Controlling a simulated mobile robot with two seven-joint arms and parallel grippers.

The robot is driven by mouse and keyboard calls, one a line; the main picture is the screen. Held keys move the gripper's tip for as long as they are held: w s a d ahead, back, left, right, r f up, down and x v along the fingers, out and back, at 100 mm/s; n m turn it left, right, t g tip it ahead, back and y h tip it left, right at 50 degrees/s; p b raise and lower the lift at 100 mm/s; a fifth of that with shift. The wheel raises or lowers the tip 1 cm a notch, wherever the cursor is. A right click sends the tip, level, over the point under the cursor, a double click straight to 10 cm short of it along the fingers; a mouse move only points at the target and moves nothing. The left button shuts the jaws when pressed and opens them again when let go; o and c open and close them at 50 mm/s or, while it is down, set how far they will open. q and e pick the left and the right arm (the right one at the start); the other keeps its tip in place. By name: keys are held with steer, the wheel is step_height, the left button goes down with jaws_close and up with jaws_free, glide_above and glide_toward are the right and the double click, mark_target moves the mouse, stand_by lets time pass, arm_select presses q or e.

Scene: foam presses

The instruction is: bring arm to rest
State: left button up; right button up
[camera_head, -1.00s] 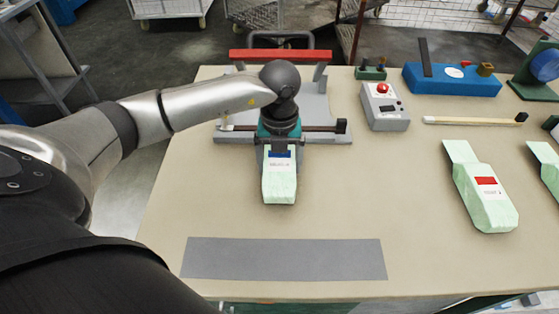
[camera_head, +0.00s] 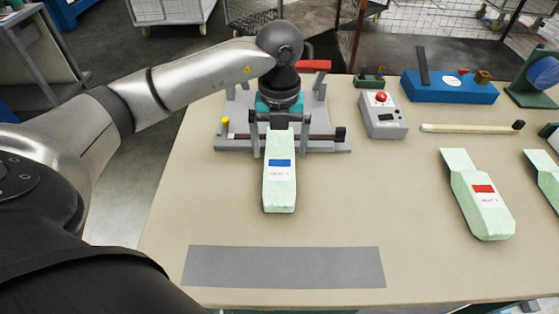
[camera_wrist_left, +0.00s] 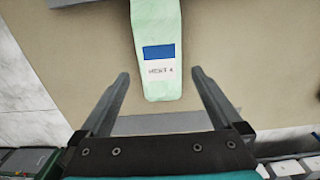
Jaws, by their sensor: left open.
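My left gripper (camera_head: 273,125) is open and empty. It hangs above the near part of the grey press (camera_head: 230,143), over the far end of a pale green foam piece with a blue label (camera_head: 280,190). In the left wrist view my left gripper (camera_wrist_left: 160,76) has its fingers spread wide, apart from the foam piece (camera_wrist_left: 160,88), which lies lower between them. The foam's far end is partly hidden by the gripper. My right gripper is not in view.
A grey control box with a red button (camera_head: 383,115) stands right of the press. A red-labelled foam piece (camera_head: 480,205) lies at the right. A blue block (camera_head: 450,88) and a wooden stick (camera_head: 470,127) are behind it. A grey mat (camera_head: 284,267) lies clear in front.

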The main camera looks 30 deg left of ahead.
arm_select(q)
step_height(320, 180, up, 7)
steer(key=shift+p, duration=0.3)
